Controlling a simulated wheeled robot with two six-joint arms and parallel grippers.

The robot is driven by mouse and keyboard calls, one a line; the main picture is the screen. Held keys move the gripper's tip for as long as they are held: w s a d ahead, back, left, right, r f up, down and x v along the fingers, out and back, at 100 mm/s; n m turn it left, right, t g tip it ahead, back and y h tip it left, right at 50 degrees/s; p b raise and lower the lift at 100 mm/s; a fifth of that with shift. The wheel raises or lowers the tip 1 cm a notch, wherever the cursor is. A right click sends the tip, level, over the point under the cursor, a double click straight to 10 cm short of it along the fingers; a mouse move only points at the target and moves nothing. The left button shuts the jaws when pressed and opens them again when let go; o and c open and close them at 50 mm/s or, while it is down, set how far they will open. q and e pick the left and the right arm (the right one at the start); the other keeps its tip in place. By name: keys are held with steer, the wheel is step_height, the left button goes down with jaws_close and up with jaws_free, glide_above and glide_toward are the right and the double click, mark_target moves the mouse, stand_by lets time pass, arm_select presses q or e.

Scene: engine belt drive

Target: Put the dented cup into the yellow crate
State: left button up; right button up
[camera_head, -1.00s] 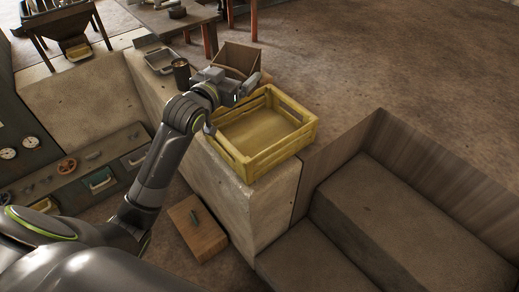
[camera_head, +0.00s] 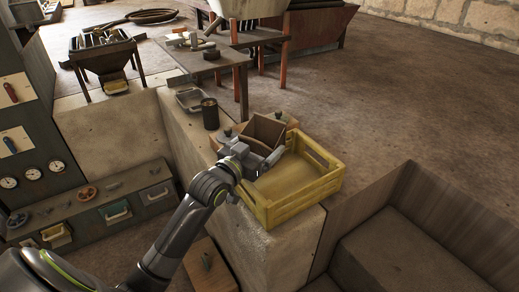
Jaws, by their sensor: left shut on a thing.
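The yellow crate (camera_head: 300,203) stands on the pale stone ledge, its floor bare where I can see it. My left gripper (camera_head: 270,162) is at the crate's left rim, in front of an open brown box. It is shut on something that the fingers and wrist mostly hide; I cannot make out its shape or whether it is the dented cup. I cannot tell the dented cup elsewhere. A dark cylindrical container (camera_head: 209,113) stands upright on the ledge, left of the box. My right gripper is not in view.
The open brown box (camera_head: 266,130) is close behind the left gripper. A grey metal tray (camera_head: 189,99) lies farther back on the ledge. A sunken pit with walls (camera_head: 400,200) lies right of the crate. A panel with gauges and drawers (camera_head: 95,210) stands at left.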

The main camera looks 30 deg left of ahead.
arm_select(q)
steer(key=shift+f, duration=0.35)
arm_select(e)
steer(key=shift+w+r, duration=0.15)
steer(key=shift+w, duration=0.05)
arm_select(q)
steer(key=o, duration=1)
steer(key=shift+o, duration=0.2)
steer(key=shift+r, duration=0.2)
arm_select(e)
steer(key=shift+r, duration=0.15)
arm_select(q)
steer(key=s+a+p, duration=0.1)
steer(key=s, duration=1.1)
steer(key=shift+a, duration=0.35)
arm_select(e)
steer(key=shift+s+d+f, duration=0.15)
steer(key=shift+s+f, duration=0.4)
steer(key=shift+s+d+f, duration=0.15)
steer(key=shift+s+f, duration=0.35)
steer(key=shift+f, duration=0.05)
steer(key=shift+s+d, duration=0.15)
